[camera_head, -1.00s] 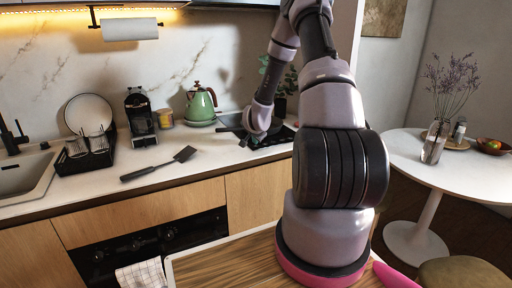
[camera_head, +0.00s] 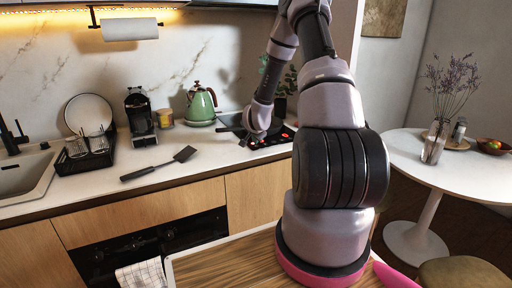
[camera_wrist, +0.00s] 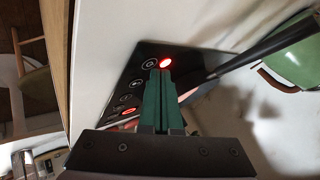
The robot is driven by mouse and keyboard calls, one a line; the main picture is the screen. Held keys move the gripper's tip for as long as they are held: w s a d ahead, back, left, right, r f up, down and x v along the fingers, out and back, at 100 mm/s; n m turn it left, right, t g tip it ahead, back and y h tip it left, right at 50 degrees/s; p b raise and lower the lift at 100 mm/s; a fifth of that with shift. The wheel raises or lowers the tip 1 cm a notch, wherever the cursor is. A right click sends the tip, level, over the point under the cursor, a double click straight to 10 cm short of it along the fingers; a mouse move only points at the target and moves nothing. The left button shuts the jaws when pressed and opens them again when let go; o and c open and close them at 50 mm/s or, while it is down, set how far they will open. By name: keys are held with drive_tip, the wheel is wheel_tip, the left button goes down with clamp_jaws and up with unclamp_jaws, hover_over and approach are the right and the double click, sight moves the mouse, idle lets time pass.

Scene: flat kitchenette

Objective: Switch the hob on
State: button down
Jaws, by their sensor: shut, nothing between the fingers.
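The black hob (camera_head: 278,138) is set in the worktop, behind and left of my arm. Red lights show on its front part in the head view. In the wrist view the hob's glass (camera_wrist: 140,67) carries a row of ring marks, with one bright red light (camera_wrist: 166,62) near the fingertips and another red light (camera_wrist: 129,112) lower down. My gripper (camera_wrist: 160,72) is shut and empty, its green fingers pointing at the hob beside the bright light. I cannot tell whether the tips touch the glass. In the head view the gripper (camera_head: 252,141) is partly hidden by my wrist.
A dark pan (camera_head: 232,124) sits at the hob's back left; its handle appears to cross the wrist view. A green kettle (camera_head: 201,104) stands left of the hob. A black spatula (camera_head: 160,164) lies on the worktop. A round table (camera_head: 455,178) is at the right.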

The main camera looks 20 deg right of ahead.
drive_tip(key=shift+r, duration=0.4)
wheel_tip(320, 180, up, 6)
idle(0.6)
wheel_tip(320, 180, up, 12)
drive_tip(key=n+y, duration=0.2)
drive_tip(key=n, duration=0.1)
hover_over(255, 148)
drive_tip(key=s+a, duration=0.3)
drive_tip(key=a, duration=0.3)
drive_tip(key=s+a+r+n+y, duration=0.1)
drive_tip(key=s+a+r+n, duration=0.1)
drive_tip(key=s+a+r, duration=0.55)
drive_tip(key=s+a+r+n, duration=0.1)
drive_tip(key=s+r, duration=0.2)
drive_tip(key=s, duration=0.5)
drive_tip(key=s+a+r+n+g+y, duration=0.1)
drive_tip(key=s+r+n, duration=0.1)
drive_tip(key=s, duration=0.6)
drive_tip(key=s+a+r+n+y, duration=0.1)
drive_tip(key=s+r, duration=0.4)
drive_tip(key=s, duration=0.4)
drive_tip(key=shift+a, duration=0.35)
